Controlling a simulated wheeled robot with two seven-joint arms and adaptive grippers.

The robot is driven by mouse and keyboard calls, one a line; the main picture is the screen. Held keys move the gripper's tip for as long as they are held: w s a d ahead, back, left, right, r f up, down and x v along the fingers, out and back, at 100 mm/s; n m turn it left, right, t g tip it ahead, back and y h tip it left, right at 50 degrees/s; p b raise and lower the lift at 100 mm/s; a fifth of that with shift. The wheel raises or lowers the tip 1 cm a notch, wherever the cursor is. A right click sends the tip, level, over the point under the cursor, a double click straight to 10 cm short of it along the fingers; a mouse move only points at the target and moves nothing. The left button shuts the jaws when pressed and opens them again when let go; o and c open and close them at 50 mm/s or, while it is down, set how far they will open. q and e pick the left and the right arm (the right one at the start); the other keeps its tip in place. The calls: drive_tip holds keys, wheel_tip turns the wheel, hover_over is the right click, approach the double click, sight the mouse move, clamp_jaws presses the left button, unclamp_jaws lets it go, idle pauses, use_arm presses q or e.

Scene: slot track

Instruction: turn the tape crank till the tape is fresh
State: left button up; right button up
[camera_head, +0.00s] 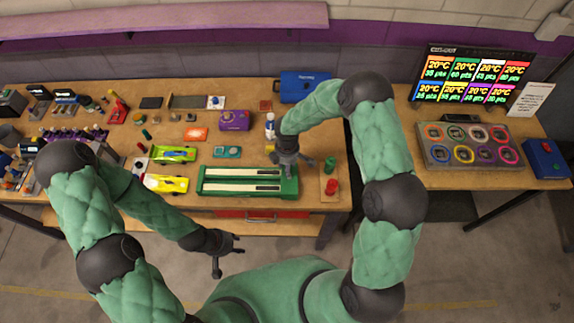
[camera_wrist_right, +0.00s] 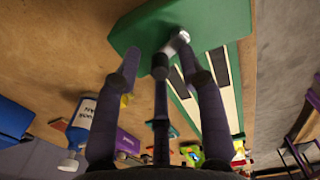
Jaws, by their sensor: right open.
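The green tape unit (camera_head: 208,186) with two cream strips lies near the table's front edge in the head view. In the right wrist view its green body (camera_wrist_right: 150,28) and strips fill the upper part. A small grey metal crank (camera_wrist_right: 180,40) sits on its green end. My right gripper (camera_head: 293,170) is over the unit's right end and hides the crank in the head view. In the wrist view its fingers (camera_wrist_right: 163,68) are spread, with the crank close beyond the tips; I cannot tell whether they touch. My left gripper (camera_head: 227,255) hangs empty with fingers apart, before the table.
Green and red pieces (camera_head: 331,186) stand on a small board right of the unit. Green (camera_head: 174,154) and yellow (camera_head: 166,184) slot cars lie to the left. A monitor (camera_head: 470,75) stands on the right table.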

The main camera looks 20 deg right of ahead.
clamp_jaws()
